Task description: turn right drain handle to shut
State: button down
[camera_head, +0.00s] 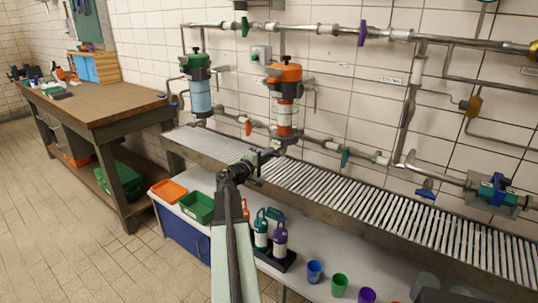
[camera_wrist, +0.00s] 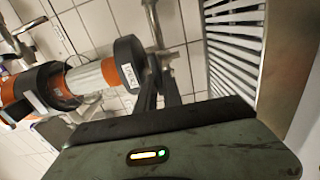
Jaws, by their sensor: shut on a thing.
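The right filter housing has an orange cap (camera_head: 285,73) and a clear body with a white and orange inside. It hangs on the tiled wall and lies sideways in the wrist view, with its dark bottom cup (camera_wrist: 130,64). The right drain handle is a small grey piece by the base of this housing, mostly hidden by my fingers. My gripper (camera_head: 268,157) reaches up to the underside of the housing. In the wrist view its dark fingers (camera_wrist: 158,92) are shut on the drain handle. The handle's exact angle is hard to tell.
The left housing (camera_head: 200,97) has a green cap. A slatted grating (camera_head: 345,190) runs below the pipes. An orange valve handle (camera_head: 248,127) and a teal one (camera_head: 345,157) sit on the lower pipe. A wooden workbench (camera_head: 95,103) stands left; the tiled floor there is clear.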

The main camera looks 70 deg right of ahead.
jog(key=c, duration=1.5)
grip_release()
jog(key=shift+s, duration=0.2)
jog(key=shift+w, duration=0.1)
jog(key=v, duration=0.7)
jog(key=shift+a, duration=0.35)
jog(key=shift+w, duration=0.1)
